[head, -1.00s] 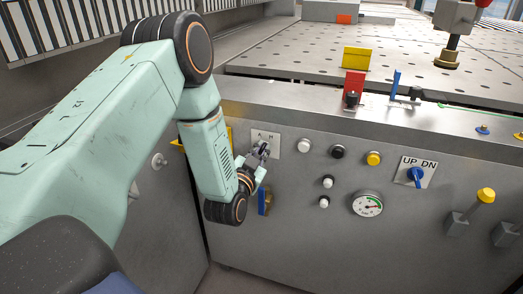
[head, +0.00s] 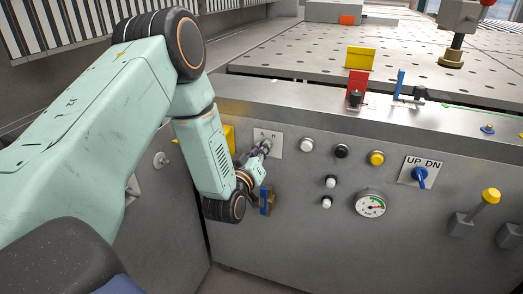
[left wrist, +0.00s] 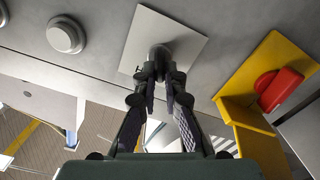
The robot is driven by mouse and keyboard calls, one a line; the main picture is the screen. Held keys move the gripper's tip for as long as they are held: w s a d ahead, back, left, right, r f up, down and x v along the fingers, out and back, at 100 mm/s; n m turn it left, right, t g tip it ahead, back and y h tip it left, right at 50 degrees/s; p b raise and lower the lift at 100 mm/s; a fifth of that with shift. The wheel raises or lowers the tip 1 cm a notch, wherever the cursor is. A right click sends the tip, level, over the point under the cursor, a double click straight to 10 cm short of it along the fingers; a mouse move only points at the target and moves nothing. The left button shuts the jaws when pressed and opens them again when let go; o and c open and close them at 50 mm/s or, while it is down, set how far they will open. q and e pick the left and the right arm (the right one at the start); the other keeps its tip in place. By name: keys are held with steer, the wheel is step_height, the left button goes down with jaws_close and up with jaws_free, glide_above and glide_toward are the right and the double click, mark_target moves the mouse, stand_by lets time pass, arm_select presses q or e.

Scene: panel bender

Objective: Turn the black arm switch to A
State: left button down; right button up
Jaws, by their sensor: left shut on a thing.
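A pale plate (head: 277,145) with the letters A and what looks like M or H is on the grey front panel, just right of my left arm. My left gripper (head: 265,146) is at this plate. In the left wrist view, the plate (left wrist: 186,36) is seen close up, and the fingers (left wrist: 160,78) are shut on the dark switch (left wrist: 159,51) at its middle. The fingers hide most of the switch, so I cannot tell which letter it points to. My right gripper is not in view.
White, black and yellow buttons (head: 341,151), a gauge (head: 370,205) and a blue UP/DN switch (head: 420,176) are to the right. A blue-and-brown part (head: 267,202) is just below the gripper. A yellow bracket with a red part (left wrist: 278,88) is close by in the wrist view.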

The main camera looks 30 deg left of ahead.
arm_select(q)
steer(key=shift+n, duration=0.5)
steer(key=c, duration=1.4)
jaws_free()
steer(key=shift+w, duration=0.1)
steer(key=shift+c, duration=0.2)
steer(key=v, duration=1.2)
steer(key=shift+a, duration=0.1)
